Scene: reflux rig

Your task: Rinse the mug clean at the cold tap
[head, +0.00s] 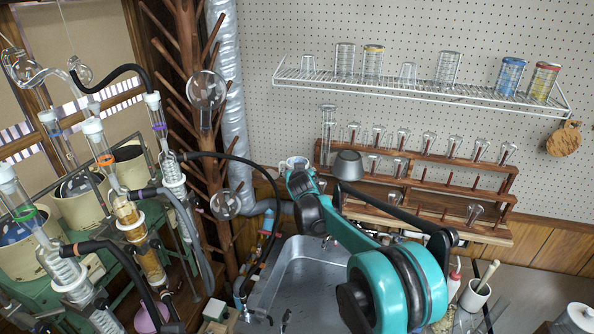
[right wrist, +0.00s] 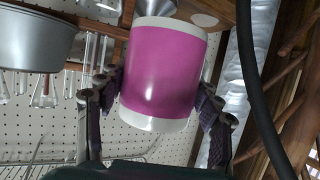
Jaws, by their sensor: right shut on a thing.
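The mug (right wrist: 164,70) is white with a wide pink band and fills the middle of the right wrist view. My right gripper (right wrist: 160,100) is shut on it, with one dark finger pad on each side. In the head view the mug's pale top (head: 297,162) shows beyond the end of my teal right arm, high at the back, left of the wooden rack. The gripper fingers (head: 299,178) are mostly hidden there by the wrist. The steel sink (head: 283,283) lies below and nearer, partly covered by my arm. I cannot make out which fitting is the cold tap. My left gripper is out of view.
A wooden peg rack (head: 463,177) with glassware and a grey pot (head: 347,164) stands close right of the mug. A wooden peg tree (head: 190,75) and silver duct (head: 228,90) stand left. Glass reflux apparatus (head: 115,185) with black hoses fills the left. A wire shelf (head: 425,92) holds glasses.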

